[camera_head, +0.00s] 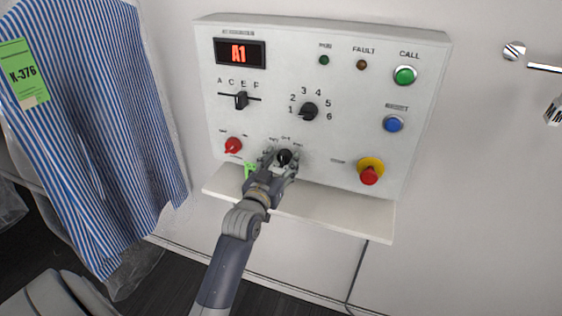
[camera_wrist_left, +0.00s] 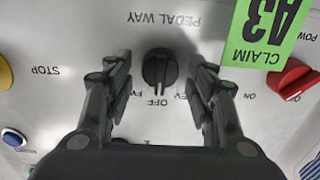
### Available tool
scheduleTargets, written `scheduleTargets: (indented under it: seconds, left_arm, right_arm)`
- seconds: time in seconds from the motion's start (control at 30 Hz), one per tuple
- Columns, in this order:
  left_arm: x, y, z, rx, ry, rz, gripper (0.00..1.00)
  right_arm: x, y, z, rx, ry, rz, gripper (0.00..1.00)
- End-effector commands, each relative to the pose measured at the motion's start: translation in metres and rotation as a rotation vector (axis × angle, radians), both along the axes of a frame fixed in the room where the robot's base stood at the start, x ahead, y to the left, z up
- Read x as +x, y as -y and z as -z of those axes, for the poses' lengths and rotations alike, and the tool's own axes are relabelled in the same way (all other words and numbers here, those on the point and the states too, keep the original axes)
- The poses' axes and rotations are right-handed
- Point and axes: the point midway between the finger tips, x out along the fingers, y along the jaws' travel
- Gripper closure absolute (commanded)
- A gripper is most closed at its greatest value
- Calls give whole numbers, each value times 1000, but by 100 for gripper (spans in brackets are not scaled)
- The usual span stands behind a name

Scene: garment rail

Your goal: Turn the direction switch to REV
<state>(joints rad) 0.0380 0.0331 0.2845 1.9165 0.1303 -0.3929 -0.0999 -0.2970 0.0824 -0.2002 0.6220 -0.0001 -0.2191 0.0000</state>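The direction switch is a black rotary knob (camera_head: 285,156) low on the white control panel (camera_head: 270,85). In the left wrist view the knob (camera_wrist_left: 159,68) sits under the upside-down words PEDAL WAY, and its pointer appears to face OFF. The FWD and REV labels are partly covered by my fingers. My left gripper (camera_head: 281,163) is at the knob, with one finger on each side. In the wrist view the gripper (camera_wrist_left: 160,75) is open, with a visible gap between each finger and the knob. My right gripper is not in view.
A red power knob (camera_head: 233,145) and a green claim tag (camera_head: 249,170) are close to the left gripper. A red stop button (camera_head: 370,173) is to the right. A shelf (camera_head: 330,209) juts out below the panel. A striped shirt (camera_head: 95,130) hangs at left.

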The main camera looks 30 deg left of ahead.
Motion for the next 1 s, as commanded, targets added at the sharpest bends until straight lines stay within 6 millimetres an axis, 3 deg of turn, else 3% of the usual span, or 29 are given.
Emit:
scheduleTargets:
  seconds: [0.03, 0.13, 0.17, 0.57, 1.0]
  left_arm:
    - [0, 0, 0, 0, 0, 0, 66]
    - [0, 0, 0, 0, 0, 0, 88]
    - [0, 0, 0, 0, 0, 0, 91]
    - [0, 0, -1, -57, 12, 0, 91]
    - [0, -2, -2, -368, 85, -1, 91]
  right_arm:
    - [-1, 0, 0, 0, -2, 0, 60]
    - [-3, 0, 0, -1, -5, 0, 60]
    - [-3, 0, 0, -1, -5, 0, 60]
    - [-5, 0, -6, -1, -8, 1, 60]
    - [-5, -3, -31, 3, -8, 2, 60]
